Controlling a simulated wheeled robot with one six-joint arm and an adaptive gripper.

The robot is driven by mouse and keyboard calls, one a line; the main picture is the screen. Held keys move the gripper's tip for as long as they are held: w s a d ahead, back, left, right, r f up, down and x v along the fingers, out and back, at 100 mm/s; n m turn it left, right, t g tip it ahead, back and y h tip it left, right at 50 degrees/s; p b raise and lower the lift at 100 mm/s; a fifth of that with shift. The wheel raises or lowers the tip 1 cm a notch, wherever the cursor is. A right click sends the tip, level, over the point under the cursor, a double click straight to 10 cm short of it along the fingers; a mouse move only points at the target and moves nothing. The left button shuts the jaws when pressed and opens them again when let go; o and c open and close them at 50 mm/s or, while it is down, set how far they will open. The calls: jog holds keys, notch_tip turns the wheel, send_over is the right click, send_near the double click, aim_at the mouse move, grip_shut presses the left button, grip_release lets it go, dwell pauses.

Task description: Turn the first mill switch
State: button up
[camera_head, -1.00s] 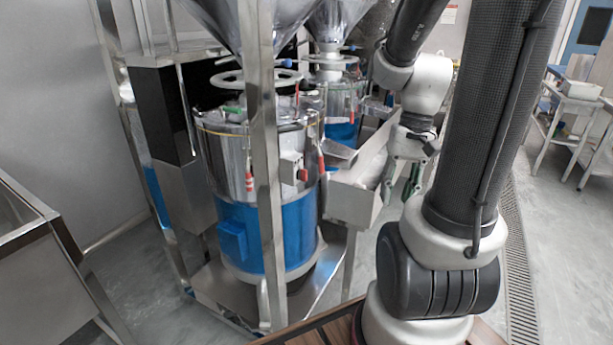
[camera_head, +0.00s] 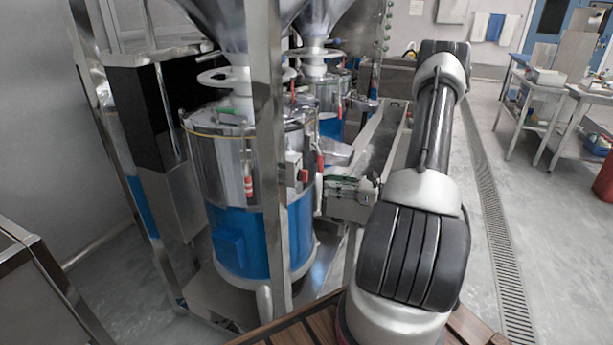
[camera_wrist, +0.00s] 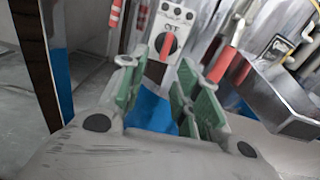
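The first mill (camera_head: 247,170) is a steel drum with a blue lower part. Its switch box (camera_head: 293,166) is on the right side, just right of a steel post, with a red knob (camera_head: 304,175). In the wrist view the switch (camera_wrist: 167,42) has a dark dial with a red bar, slightly tilted, under an "OFF" label. My gripper (camera_head: 343,186) is right of the switch box and apart from it. In the wrist view my gripper (camera_wrist: 160,92) is open and empty, its green pads apart, with the switch beyond and above the gap.
A steel post (camera_head: 267,150) stands in front of the mill, left of the switch. Red-handled clamps (camera_head: 248,187) hang on the drum. A steel trough (camera_head: 376,145) lies behind my gripper. A second mill (camera_head: 330,100) stands behind.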

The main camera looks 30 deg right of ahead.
aim_at(304, 176)
jog(key=r+x, duration=0.1)
jog(key=x, duration=0.7)
jog(key=shift+w+d+r+m+t, duration=0.2)
jog(key=shift+w+m+t, duration=0.05)
jog(key=shift+m+t, duration=0.05)
grip_shut()
